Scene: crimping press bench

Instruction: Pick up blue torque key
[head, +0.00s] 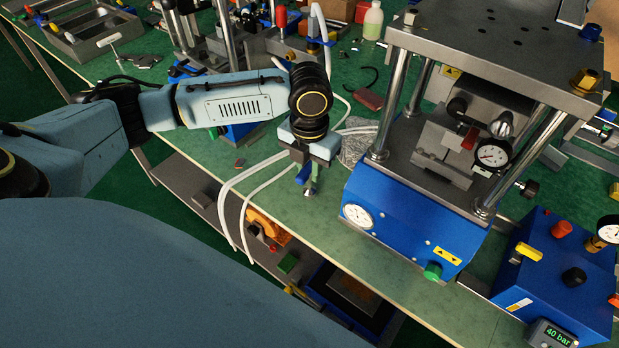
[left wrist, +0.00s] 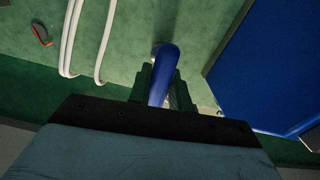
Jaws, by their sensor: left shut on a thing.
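The blue torque key (left wrist: 164,72) sits between the fingers of my left gripper (left wrist: 162,88) in the left wrist view, its rounded blue end reaching out beyond them. In the head view a small blue part of the key (head: 303,174) shows under my left gripper (head: 309,178), near the front edge of the green bench. My left gripper is shut on the key. Much of the key is hidden by the fingers, and I cannot tell whether it touches the bench. My right gripper is not in view.
The blue press (head: 405,215) with its gauge stands right of my left gripper. White hoses (head: 262,165) hang over the bench edge close on the left. A blue control box (head: 553,265) is at the far right. A dark red object (head: 369,98) lies farther back.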

